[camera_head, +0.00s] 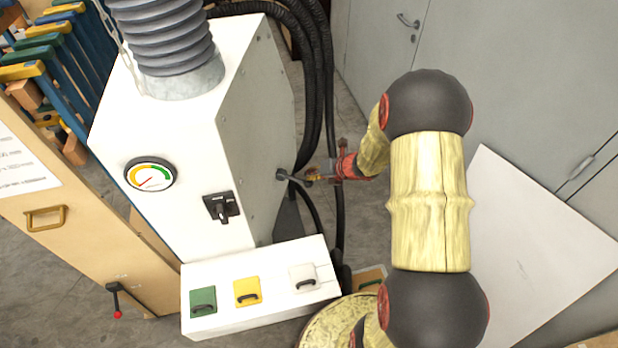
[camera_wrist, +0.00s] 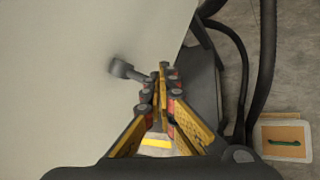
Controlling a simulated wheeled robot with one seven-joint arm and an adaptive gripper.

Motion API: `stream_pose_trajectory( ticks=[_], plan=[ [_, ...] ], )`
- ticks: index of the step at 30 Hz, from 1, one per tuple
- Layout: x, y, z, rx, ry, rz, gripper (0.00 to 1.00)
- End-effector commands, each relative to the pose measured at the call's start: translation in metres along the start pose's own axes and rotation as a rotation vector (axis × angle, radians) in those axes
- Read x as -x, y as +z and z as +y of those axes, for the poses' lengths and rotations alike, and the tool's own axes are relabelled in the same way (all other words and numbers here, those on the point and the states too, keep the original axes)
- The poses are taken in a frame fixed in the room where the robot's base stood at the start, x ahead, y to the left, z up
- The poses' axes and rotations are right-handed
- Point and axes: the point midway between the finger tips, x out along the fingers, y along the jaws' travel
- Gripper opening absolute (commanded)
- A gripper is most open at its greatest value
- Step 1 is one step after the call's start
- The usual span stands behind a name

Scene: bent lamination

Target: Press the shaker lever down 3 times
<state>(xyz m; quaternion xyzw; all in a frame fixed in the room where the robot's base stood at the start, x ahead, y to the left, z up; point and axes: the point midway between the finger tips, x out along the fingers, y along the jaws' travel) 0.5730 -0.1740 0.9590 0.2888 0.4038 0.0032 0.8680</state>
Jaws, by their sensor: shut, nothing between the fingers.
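The shaker lever (camera_head: 283,174) is a short grey lever on a round pivot, on the right side wall of the white cabinet (camera_head: 262,120). In the wrist view the lever (camera_wrist: 122,69) sticks out from the pale wall towards the fingertips. My gripper (camera_head: 312,178) is shut and empty at the lever's outer end. In the wrist view my gripper's yellow and red fingers (camera_wrist: 160,76) are together, right beside the lever's end. They partly hide that end, and I cannot tell whether they touch it.
Black hoses (camera_head: 313,85) hang close behind my gripper. The white cabinet has a gauge (camera_head: 150,174) and a black rotary switch (camera_head: 221,207) in front. A white box (camera_head: 270,262) with green, yellow and white handled panels stands below. A red-knobbed lever (camera_head: 116,300) is on the wooden cabinet at left.

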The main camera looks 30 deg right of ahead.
Motion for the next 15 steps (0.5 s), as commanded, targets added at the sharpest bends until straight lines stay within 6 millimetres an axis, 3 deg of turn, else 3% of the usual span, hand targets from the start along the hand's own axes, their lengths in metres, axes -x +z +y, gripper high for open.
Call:
stream_pose_trajectory(
  ticks=[15],
  plan=[
    [-0.0046,-0.0043,-0.0034,-0.001,0.000,0.002,0.00]
  ],
)
